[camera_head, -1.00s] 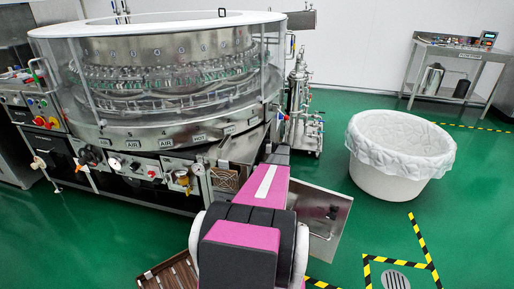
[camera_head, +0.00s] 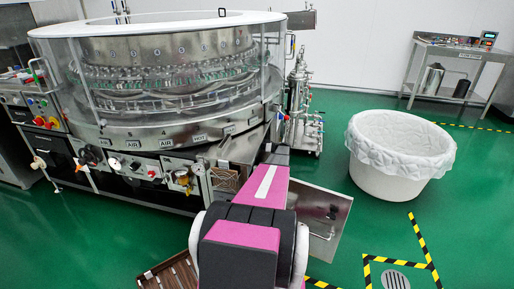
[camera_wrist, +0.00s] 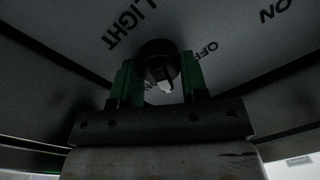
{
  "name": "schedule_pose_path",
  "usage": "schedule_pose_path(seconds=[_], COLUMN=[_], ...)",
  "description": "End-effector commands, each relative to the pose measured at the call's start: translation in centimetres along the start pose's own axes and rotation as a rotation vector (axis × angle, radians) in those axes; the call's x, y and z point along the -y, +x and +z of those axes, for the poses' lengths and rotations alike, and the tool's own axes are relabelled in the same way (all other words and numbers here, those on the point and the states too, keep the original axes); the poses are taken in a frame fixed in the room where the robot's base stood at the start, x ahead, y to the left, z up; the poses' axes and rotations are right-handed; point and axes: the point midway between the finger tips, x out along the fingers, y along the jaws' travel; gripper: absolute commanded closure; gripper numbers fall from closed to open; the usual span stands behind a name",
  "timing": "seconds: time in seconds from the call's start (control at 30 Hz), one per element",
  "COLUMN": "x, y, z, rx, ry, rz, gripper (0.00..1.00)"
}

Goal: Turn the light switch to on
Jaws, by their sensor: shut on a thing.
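The light switch (camera_wrist: 160,68) is a round black knob with a pale pointer on a grey panel (camera_wrist: 205,25) in the wrist view. The words LIGHT, OFF and ON are printed on the panel around it. My gripper (camera_wrist: 160,75) has its two green fingers on either side of the knob and is shut on it. The pale pointer faces down in the picture, between the fingers. In the head view my arm hides the gripper and the switch.
A large round washer (camera_head: 165,125) with clear walls stands at the left. A white lined tub (camera_head: 400,155) is on the green floor at the right, with a steel table (camera_head: 455,62) behind it. The floor around the tub is clear.

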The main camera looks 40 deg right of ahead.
Motion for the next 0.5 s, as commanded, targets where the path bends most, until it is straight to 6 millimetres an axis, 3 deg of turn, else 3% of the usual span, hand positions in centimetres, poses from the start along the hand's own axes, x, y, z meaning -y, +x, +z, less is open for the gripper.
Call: schedule_pose_path(seconds=[0.2,0.5], x=[-0.05,-0.05], y=[-0.04,-0.05], z=[-0.01,-0.02], rx=[-0.007,-0.007], ry=[0.095,0.099], rz=[-0.002,-0.002], gripper=[0.83,0.83])
